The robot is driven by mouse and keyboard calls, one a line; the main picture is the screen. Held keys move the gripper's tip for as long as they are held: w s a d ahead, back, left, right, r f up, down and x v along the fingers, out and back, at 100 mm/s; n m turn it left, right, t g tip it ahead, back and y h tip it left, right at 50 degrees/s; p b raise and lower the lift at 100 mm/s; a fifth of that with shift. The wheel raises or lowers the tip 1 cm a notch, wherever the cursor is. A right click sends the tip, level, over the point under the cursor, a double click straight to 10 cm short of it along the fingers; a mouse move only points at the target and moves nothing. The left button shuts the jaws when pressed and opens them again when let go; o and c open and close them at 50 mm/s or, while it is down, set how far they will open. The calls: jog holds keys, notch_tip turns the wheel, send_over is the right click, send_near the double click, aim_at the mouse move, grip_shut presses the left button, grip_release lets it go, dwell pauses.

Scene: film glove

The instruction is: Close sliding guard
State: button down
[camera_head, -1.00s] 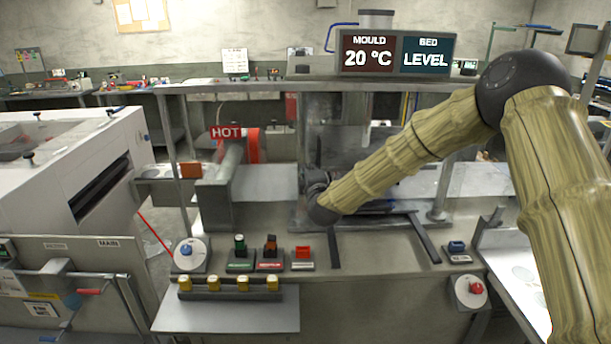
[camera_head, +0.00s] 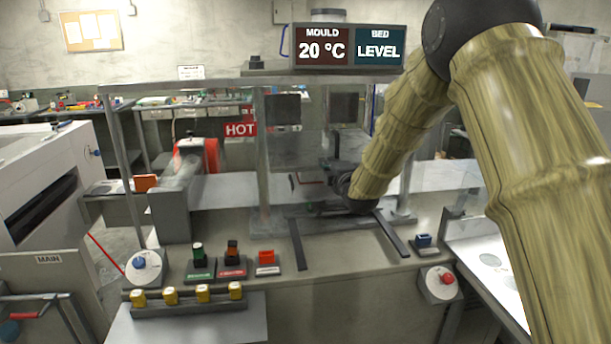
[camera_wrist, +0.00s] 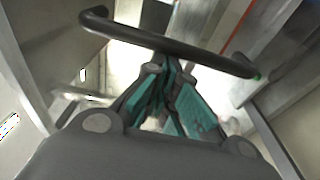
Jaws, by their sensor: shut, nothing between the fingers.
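A dark curved bar handle (camera_wrist: 165,40) crosses the upper wrist view, with rounded ends; I take it for the guard's handle. My gripper (camera_wrist: 172,70) has teal fingers, drawn together and empty. In the picture the fingertips lie just below the bar; I cannot tell whether they touch it. In the head view my gripper is at the machine's middle bay, largely hidden by my forearm. The guard panel itself is hard to make out in the head view, and I cannot tell how far across it stands.
A post (camera_head: 262,150) stands left of my gripper. A white cabinet (camera_head: 45,190) stands at left.

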jog(key=w+d+b, duration=0.1)
jog(key=d+b, duration=0.3)
jog(key=d, duration=1.9)
jog(key=shift+w+b, duration=0.4)
jog(key=shift+d, duration=0.15)
jog(key=a+b, duration=0.2)
jog(key=a, duration=0.3)
jog(key=b+v, duration=0.2)
jog(key=v, duration=0.7)
jog(key=shift+s+d, duration=0.25)
jog(key=shift+d, duration=0.1)
